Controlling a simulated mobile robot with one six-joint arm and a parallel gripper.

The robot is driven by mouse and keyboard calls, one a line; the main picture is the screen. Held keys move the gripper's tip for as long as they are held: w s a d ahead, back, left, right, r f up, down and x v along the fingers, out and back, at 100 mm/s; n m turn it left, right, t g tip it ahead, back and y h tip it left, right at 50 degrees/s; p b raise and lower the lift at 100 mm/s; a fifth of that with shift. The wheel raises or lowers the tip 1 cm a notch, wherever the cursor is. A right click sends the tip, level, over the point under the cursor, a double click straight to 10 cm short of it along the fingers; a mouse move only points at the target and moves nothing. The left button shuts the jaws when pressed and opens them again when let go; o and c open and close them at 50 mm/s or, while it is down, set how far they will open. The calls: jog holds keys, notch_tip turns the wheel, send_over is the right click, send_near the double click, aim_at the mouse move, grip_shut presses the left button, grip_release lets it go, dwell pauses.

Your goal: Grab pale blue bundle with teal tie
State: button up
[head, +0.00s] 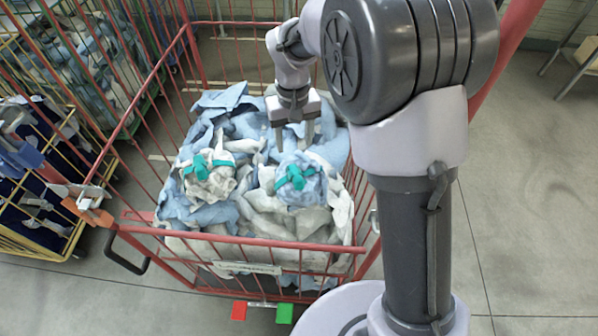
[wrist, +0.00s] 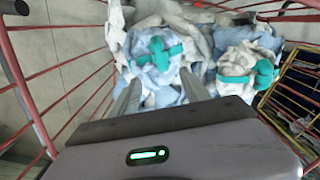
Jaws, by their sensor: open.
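The pale blue bundle with a teal tie (head: 299,179) lies on the laundry heap in the red cage cart, right of a whiter bundle with a teal tie (head: 208,174). In the wrist view the pale blue bundle (wrist: 157,62) is left of centre and the whiter bundle (wrist: 242,72) is to its right. My gripper (head: 294,148) is open and points down above the heap, just behind the pale blue bundle in the head view. In the wrist view its fingers (wrist: 162,95) are spread at the bundle's near edge. I cannot tell whether they touch it.
The red cage cart (head: 265,243) has barred walls around the heap of loose blue and white cloths (head: 215,215). A yellow cage (head: 40,240) with dark cloths stands at left, another filled cage (head: 75,60) behind it. The floor at right (head: 530,210) is clear.

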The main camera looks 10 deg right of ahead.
jog(key=b, duration=0.1)
send_over(293, 167)
jog(key=f, duration=0.5)
jog(key=shift+d, duration=0.3)
jog(key=shift+s+f+b, duration=0.2)
jog(key=shift+f+b, duration=0.1)
jog(key=shift+f, duration=0.35)
jog(key=f, duration=0.1)
jog(key=f+b, duration=0.1)
jog(key=f, duration=0.1)
jog(key=f+b, duration=0.1)
jog(key=f, duration=0.1)
jog(key=shift+w+a, duration=0.15)
jog(key=shift+a, duration=0.1)
jog(key=shift+r, duration=0.15)
jog(key=shift+c, duration=0.5)
grip_shut()
